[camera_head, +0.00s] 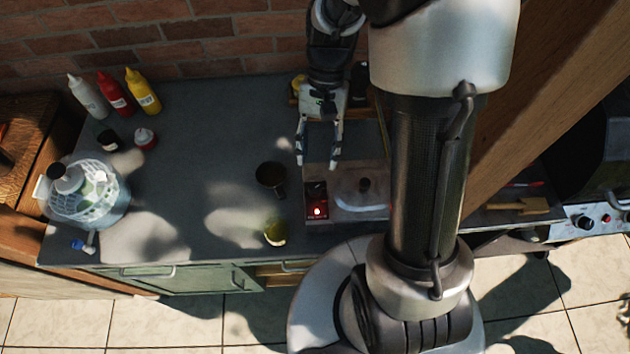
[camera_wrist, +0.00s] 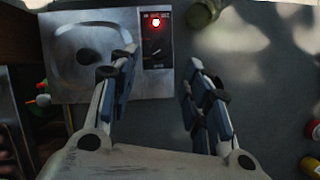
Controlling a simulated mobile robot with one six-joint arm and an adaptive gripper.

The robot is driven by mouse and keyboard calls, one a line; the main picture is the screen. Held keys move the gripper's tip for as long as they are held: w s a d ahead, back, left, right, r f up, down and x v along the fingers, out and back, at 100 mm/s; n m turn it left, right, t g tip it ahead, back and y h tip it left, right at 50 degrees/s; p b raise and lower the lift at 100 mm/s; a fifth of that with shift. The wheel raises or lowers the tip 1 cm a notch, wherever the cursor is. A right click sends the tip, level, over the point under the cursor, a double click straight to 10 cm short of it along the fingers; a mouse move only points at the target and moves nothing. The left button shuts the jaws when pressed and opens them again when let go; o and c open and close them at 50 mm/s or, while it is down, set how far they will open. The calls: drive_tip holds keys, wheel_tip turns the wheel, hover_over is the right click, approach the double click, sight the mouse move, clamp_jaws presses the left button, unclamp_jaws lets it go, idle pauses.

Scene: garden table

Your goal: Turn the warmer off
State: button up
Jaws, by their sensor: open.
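The warmer (camera_head: 362,205) is a metal box with a rounded recess on its top, set on the grey counter right of centre. It also shows at the upper left of the wrist view (camera_wrist: 65,85). Its black control panel (camera_head: 316,190) carries a glowing red light (camera_head: 317,211), also lit in the wrist view (camera_wrist: 155,22). A small dark control (camera_wrist: 153,48) sits on the panel; its setting is too small to read. My gripper (camera_head: 317,164) is open and empty, pointing down near the panel's far end. Its fingers appear to either side of the panel in the wrist view (camera_wrist: 163,62).
Several squeeze bottles (camera_head: 115,93) and a salad spinner (camera_head: 90,195) are farther left. A brick wall (camera_head: 150,40) closes off the back. The counter's middle left is clear.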

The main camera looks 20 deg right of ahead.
sight(315, 187)
drive_tip(key=b+x, duration=0.2)
drive_tip(key=x, duration=0.7)
drive_tip(key=shift+r, duration=0.1)
drive_tip(key=shift+c, duration=0.5)
drive_tip(key=c, duration=0.9)
